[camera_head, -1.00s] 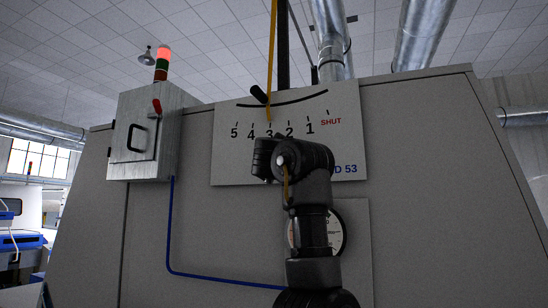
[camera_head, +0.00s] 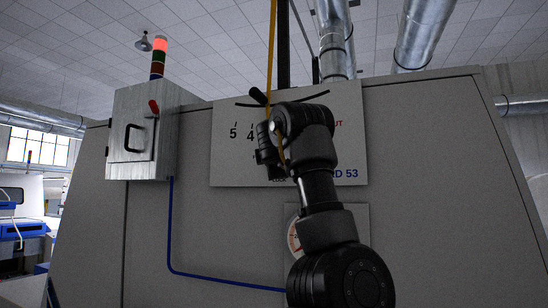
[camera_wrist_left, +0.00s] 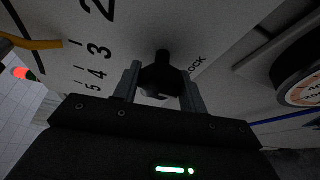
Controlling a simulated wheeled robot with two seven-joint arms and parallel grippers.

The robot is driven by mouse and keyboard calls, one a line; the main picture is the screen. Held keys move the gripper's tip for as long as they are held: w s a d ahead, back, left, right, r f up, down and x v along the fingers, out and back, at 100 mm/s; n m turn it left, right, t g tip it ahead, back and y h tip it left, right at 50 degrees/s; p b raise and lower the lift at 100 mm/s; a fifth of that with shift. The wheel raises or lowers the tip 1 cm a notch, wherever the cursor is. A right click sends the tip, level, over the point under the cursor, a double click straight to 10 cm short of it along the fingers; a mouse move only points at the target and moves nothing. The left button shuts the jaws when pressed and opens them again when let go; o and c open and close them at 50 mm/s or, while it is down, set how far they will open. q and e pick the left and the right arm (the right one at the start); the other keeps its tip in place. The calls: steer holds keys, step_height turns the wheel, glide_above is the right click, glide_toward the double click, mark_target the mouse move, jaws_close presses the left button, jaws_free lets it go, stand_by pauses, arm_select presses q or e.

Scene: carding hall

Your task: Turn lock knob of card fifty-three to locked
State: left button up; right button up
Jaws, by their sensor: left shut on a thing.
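The lock knob (camera_wrist_left: 162,72) is a small black knob on the white plate of card fifty-three (camera_head: 345,150), beside a partly covered label ending in "OCK". My left gripper (camera_wrist_left: 163,88) has its two grey fingers on either side of the knob and is shut on it. In the head view my wrist and left gripper (camera_head: 267,148) stand in front of the plate and hide the knob and part of the scale. The knob's exact turn cannot be read. My right gripper is in neither view.
A black lever (camera_head: 258,97) sits in the curved slot above the numbered scale. A grey control box (camera_head: 140,135) with a red switch is on the left. A round gauge (camera_wrist_left: 300,85) lies below the plate, mostly hidden by my arm in the head view.

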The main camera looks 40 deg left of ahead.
arm_select(q)
steer(key=shift+n, duration=0.3)
steer(key=o, duration=1)
steer(key=shift+c, duration=0.2)
steer(key=shift+s+d+f+b, duration=0.1)
steer(key=shift+s+d+b, duration=0.05)
steer(key=shift+s+b, duration=0.15)
steer(key=b+v, duration=0.3)
steer(key=v, duration=0.3)
steer(key=shift+s+d+b, duration=0.3)
steer(key=shift+d+b, duration=0.05)
steer(key=shift+w+a, duration=0.1)
